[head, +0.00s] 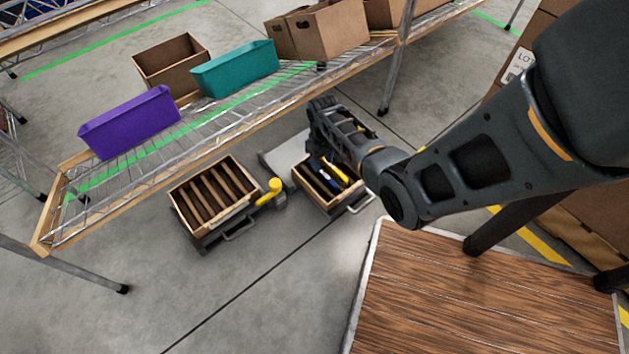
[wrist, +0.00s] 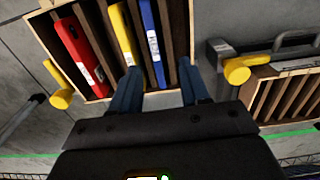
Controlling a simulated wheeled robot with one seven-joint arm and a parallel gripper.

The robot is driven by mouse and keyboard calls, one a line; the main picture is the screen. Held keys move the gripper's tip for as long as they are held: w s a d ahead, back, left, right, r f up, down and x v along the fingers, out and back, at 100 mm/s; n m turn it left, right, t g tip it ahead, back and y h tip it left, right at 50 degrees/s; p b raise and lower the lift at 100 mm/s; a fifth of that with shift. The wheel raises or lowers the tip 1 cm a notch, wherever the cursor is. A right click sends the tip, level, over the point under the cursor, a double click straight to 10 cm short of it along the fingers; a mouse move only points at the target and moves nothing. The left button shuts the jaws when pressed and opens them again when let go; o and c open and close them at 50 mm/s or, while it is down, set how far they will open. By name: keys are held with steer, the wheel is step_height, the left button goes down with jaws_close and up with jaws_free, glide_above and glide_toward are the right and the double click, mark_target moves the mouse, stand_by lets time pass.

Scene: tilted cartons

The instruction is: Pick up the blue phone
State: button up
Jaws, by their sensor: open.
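The blue phone (wrist: 152,40) stands on edge in a slot of a wooden carton (wrist: 45,35) in the wrist view, with a white label on its edge. A yellow phone (wrist: 122,35) and a red phone (wrist: 78,50) stand in slots to its left. My gripper (wrist: 158,72) is open and empty, its two fingers to either side of the blue phone's near end. I cannot tell the height gap or any contact. In the head view, my arm partly covers the same carton (head: 318,200); the blue phone (head: 331,186) and yellow phone (head: 336,173) show there.
A second slotted carton (head: 205,190), empty, stands to the left in the head view, with a yellow-capped post (head: 275,186) between. A wire shelf (head: 215,115) carries purple (head: 130,122) and teal (head: 235,70) bins above. A wood-topped surface (head: 480,300) is at front right.

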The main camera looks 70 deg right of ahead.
mark_target(323, 172)
steer(key=shift+d+f+b, duration=0.25)
steer(key=shift+f+b, duration=0.9)
steer(key=shift+f, duration=0.6)
steer(key=shift+d+f+b, duration=0.2)
steer(key=shift+f+b, duration=0.95)
steer(key=shift+f, duration=0.55)
jaws_close()
